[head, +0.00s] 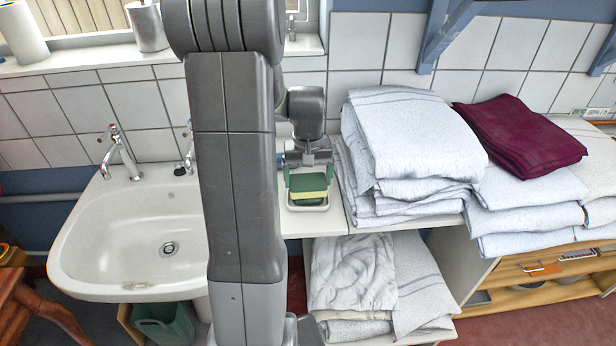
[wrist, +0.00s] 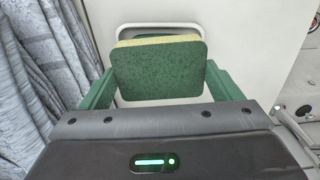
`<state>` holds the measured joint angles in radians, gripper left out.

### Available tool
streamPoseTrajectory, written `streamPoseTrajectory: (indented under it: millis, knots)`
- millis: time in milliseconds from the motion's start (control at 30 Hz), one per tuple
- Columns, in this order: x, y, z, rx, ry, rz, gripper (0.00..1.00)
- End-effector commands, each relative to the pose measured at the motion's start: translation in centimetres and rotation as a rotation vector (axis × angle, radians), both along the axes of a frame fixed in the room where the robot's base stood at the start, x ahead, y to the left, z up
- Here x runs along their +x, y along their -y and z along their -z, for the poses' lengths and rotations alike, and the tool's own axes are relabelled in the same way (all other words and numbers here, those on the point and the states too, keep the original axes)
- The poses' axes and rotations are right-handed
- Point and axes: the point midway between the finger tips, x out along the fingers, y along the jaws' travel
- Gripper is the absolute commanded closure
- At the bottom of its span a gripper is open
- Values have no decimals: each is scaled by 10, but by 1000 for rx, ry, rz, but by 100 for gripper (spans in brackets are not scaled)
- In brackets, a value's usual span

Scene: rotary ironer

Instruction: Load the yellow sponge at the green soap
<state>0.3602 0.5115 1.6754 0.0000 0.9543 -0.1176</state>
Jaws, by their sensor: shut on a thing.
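The sponge (head: 309,195) has a yellow body and a dark green scouring face. My gripper (head: 308,186) is shut on it, above a small white dish (head: 322,207) on the white shelf top. In the wrist view the sponge (wrist: 160,70) sits between the green fingers of my gripper (wrist: 160,76), one at each side edge, with its green face towards the camera and a yellow edge at the top. The white dish rim (wrist: 165,27) shows behind it. I cannot tell whether the sponge touches the dish. I cannot make out a separate green soap.
Stacked white towels (head: 415,135) stand close to the right of the gripper, with a dark red cloth (head: 520,135) beyond. A white sink (head: 130,235) with taps lies to the left. The tiled wall is close behind. More folded linen (head: 350,275) lies on the shelf below.

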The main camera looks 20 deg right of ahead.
Motion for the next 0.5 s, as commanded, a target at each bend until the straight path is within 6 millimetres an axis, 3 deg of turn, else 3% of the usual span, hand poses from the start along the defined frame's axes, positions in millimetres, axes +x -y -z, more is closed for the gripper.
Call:
streamPoseTrajectory:
  millis: [500]
  knots:
    - [0,0,7,0,0,0,33]
